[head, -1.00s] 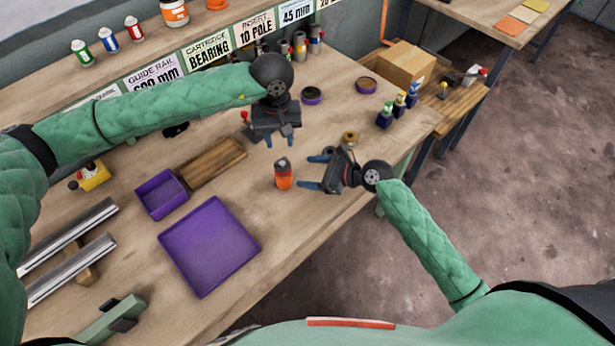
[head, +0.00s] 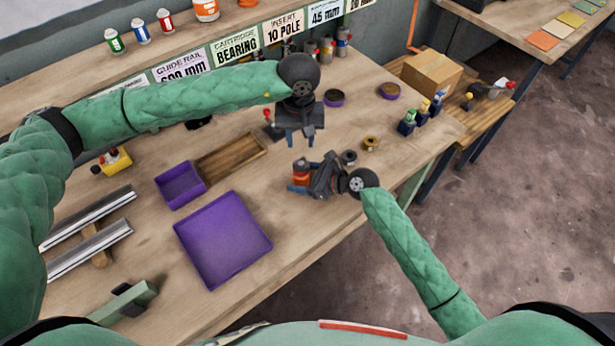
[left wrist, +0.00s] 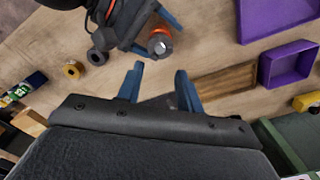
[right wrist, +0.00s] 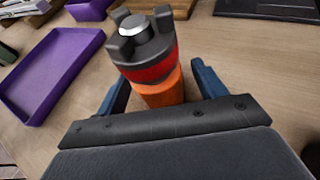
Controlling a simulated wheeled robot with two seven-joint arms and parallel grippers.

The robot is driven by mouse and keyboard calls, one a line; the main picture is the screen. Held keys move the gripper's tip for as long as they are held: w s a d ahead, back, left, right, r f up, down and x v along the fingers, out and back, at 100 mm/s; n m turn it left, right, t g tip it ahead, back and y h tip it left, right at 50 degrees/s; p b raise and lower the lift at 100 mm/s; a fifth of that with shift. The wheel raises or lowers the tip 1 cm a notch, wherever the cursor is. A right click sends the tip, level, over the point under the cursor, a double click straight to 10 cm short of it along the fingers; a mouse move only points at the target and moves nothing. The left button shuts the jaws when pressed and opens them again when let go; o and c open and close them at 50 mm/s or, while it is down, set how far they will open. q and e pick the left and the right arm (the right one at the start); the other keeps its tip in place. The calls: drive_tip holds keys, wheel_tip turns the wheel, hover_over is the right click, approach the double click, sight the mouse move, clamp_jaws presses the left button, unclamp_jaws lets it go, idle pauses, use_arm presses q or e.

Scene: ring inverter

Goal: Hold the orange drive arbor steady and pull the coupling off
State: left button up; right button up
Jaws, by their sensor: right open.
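The orange drive arbor (right wrist: 160,92) stands upright on the bench. A dark grey lobed coupling (right wrist: 143,40) with a red band below it sits on top. In the head view the arbor (head: 301,179) is partly hidden by my right gripper (head: 299,187). The right wrist view shows that gripper open, with one blue finger on each side of the arbor; whether either touches it I cannot tell. My left gripper (head: 303,140) is open and empty, behind and above the arbor. The left wrist view shows its fingers (left wrist: 159,80) apart and the arbor (left wrist: 160,42) beyond them.
A large purple tray (head: 223,240), a small purple bin (head: 180,186) and a wooden tray (head: 232,158) lie left of the arbor. A brass ring (head: 370,144) and a grey ring (head: 349,157) lie close to my right gripper. Small bottles (head: 421,115) stand near the right edge.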

drive_tip(key=c, duration=1.3)
use_arm(q)
drive_tip(key=o, duration=0.5)
drive_tip(key=shift+r, duration=0.1)
drive_tip(key=shift+o, duration=0.9)
drive_tip(key=shift+r+n, duration=0.15)
drive_tip(key=shift+n, duration=0.15)
drive_tip(key=n, duration=0.3)
hover_over(301, 162)
drive_tip(key=f, duration=0.4)
drive_tip(key=shift+s+a+f, duration=0.3)
drive_tip(key=shift+f, duration=0.1)
drive_tip(key=shift+w+d+f, duration=0.1)
drive_tip(key=shift+d+f, duration=0.05)
drive_tip(key=shift+f, duration=1.25)
drive_tip(key=shift+w+d+f, duration=0.1)
drive_tip(key=shift+f, duration=1.3)
